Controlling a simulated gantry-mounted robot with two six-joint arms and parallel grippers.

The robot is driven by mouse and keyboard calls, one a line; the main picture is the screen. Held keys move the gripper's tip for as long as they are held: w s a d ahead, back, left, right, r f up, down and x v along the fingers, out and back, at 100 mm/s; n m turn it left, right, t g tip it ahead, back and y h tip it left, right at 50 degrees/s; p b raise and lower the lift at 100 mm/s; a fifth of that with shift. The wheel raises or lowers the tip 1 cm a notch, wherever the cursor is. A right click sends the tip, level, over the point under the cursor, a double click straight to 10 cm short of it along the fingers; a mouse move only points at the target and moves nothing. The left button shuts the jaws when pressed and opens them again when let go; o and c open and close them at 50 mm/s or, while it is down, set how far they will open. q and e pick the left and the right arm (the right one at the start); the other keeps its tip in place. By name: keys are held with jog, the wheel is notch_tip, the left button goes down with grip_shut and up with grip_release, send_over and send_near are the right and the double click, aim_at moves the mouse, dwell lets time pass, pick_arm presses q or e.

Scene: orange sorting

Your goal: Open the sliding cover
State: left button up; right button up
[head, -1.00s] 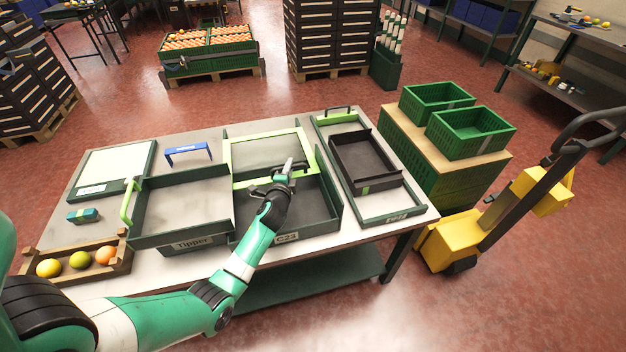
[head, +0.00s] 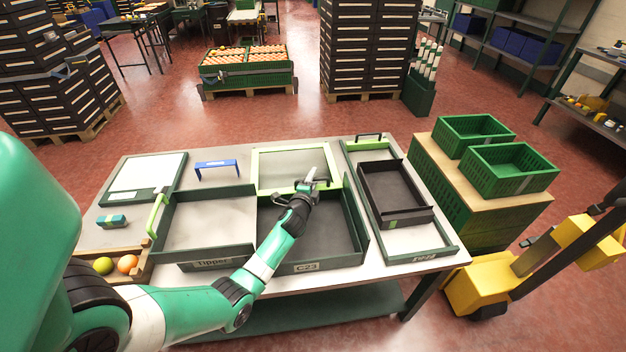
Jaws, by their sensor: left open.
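The sliding cover (head: 253,170) is a grey panel in a light green frame. In the head view it lies at the back of the dark green bin marked C23 (head: 315,267), whose inside shows uncovered and empty in front of it. My left gripper (head: 312,179) is open at the front edge of the cover, near its right corner, by a small dark handle. The gripper partly hides the handle, and I cannot tell whether the fingers touch it. My right gripper is not in view.
The Tipper tray (head: 210,264) with a light green handle stands left of the bin. A long tray (head: 420,257) holding a dark box (head: 395,190) is on the right. A blue handle (head: 216,164) and a fruit crate (head: 140,278) are also on the table.

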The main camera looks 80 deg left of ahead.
pick_arm(q)
jog(key=shift+s+d+r, duration=0.1)
jog(key=shift+d+r, duration=0.05)
jog(key=shift+d, duration=0.05)
jog(key=p+v, duration=0.4)
jog(key=v, duration=0.7)
jog(key=shift+p, duration=0.35)
